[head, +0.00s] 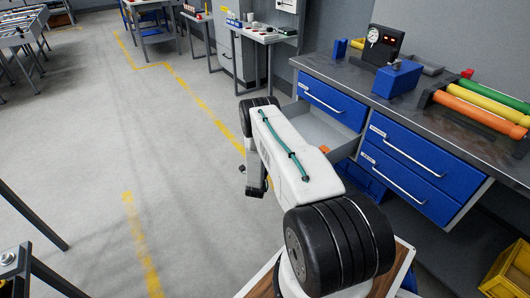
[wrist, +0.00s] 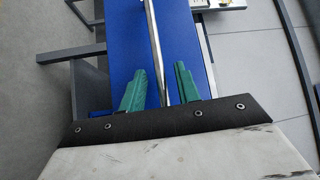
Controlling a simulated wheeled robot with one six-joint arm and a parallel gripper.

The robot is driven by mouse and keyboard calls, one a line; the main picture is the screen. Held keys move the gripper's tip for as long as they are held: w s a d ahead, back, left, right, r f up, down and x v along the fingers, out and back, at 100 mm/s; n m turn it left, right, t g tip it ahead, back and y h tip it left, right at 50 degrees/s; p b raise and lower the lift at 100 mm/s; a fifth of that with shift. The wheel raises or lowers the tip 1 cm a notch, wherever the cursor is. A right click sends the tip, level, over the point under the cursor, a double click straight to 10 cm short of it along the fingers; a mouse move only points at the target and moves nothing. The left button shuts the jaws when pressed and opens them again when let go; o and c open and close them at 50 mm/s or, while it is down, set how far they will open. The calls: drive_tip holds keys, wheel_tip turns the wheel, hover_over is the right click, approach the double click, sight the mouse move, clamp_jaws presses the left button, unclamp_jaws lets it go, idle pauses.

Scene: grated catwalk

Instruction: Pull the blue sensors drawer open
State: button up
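In the head view, a drawer with grey sides (head: 325,128) stands pulled out of the grey workbench. My arm hides its front. In the wrist view, a blue drawer front (wrist: 124,55) carries a long silver bar handle (wrist: 154,40). My gripper (wrist: 157,80) has green fingers spread apart, one on each side of the handle, with visible gaps. The handle runs closer to the right finger. In the head view my gripper is hidden behind my arm. The drawer labels are too small to read, so I cannot tell which is sensors.
Other blue drawers (head: 333,101) (head: 407,160) are shut. The bench top (head: 350,75) holds a gauge box (head: 382,45), a blue box (head: 397,78) and coloured rolls (head: 480,108). A yellow crate (head: 508,270) stands at lower right.

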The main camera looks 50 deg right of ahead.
drive_tip(key=r+v, duration=0.1)
drive_tip(key=v, duration=0.5)
drive_tip(key=shift+f, duration=0.55)
drive_tip(key=shift+s+a, duration=0.1)
drive_tip(key=shift+a, duration=0.05)
